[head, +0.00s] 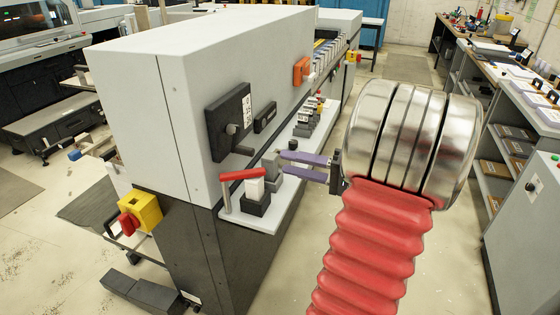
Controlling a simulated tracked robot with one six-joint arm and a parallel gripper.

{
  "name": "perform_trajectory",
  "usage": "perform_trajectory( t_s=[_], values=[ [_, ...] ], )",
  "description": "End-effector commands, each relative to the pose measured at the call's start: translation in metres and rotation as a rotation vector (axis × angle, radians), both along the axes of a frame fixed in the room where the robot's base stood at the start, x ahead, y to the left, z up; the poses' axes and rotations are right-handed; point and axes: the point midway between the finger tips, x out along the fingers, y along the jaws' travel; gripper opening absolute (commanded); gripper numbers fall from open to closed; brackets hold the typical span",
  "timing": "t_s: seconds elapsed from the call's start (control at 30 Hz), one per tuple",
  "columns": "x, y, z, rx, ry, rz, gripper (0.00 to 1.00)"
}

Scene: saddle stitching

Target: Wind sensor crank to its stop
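A black plate (228,122) with a white scale strip is mounted on the machine's grey side panel. A small grey crank or knob (232,129) sticks out from its lower part; I take it for the sensor crank, but its details are too small to be sure. My gripper (281,162) has two purple fingers, spread apart with a visible gap. It is to the right of and below the crank, above the machine's side shelf. Its fingertips are near a grey block (270,176); I cannot tell whether they touch it. Nothing is seen held between them.
A red lever (240,174) on a white-and-black block stands at the shelf's (262,218) near end. An orange knob box (302,69) is farther along the panel. A yellow box with a red switch (140,212) is on the near corner. Floor is open behind my arm.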

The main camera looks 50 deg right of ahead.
Motion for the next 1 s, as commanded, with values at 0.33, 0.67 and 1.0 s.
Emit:
perform_trajectory(
  t_s=[0.33, 0.67, 1.0],
  values=[
    [-0.0080, -0.0029, -0.0002, 0.000, 0.000, 0.000, 0.38],
    [-0.0063, -0.0028, 0.0011, 0.069, 0.025, 0.002, 0.38],
    [-0.0053, -0.0030, 0.0028, 0.483, 0.174, 0.001, 0.38]
  ],
)
